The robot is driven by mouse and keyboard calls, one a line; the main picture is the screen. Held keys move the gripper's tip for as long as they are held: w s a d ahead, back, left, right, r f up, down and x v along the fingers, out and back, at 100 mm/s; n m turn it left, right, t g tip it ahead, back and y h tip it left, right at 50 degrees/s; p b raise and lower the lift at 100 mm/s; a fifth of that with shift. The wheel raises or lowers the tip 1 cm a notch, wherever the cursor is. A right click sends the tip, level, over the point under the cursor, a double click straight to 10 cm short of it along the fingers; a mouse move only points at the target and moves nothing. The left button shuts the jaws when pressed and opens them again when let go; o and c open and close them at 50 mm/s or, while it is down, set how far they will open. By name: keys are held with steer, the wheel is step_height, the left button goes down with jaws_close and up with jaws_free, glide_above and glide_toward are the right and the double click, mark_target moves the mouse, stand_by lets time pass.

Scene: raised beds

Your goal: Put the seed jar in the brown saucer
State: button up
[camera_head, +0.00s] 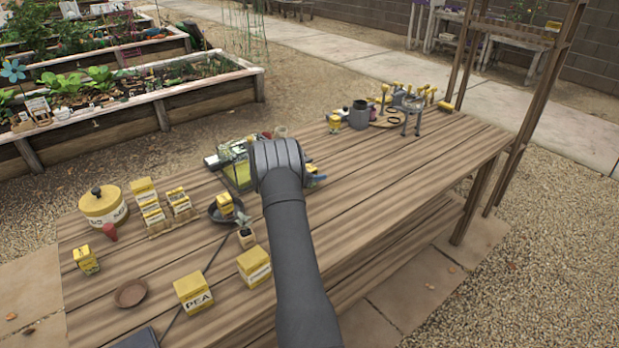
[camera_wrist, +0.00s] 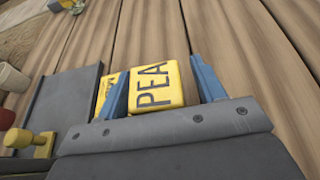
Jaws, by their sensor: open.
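A yellow block-shaped container marked PEA (camera_wrist: 155,88) stands between the blue fingers of my open gripper (camera_wrist: 160,70) in the wrist view. Whether the fingers touch it is unclear, and its lower part is hidden. In the head view my gripper (camera_head: 277,158) is over the middle of the table, its fingers mostly hidden behind the wrist. A bit of yellow (camera_head: 310,168) shows beside it. The small brown saucer (camera_head: 131,292) lies empty at the front left, far from my gripper. I cannot tell for certain which yellow container is the seed jar.
Another yellow PEA container (camera_head: 193,292) stands right of the saucer, with a similar yellow box (camera_head: 254,267) beside it. A yellow lidded canister (camera_head: 103,206) and a small yellow container (camera_head: 86,260) stand at left. A dark dish (camera_head: 214,214) holds a yellow item.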

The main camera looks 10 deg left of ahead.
steer(key=c, duration=1.2)
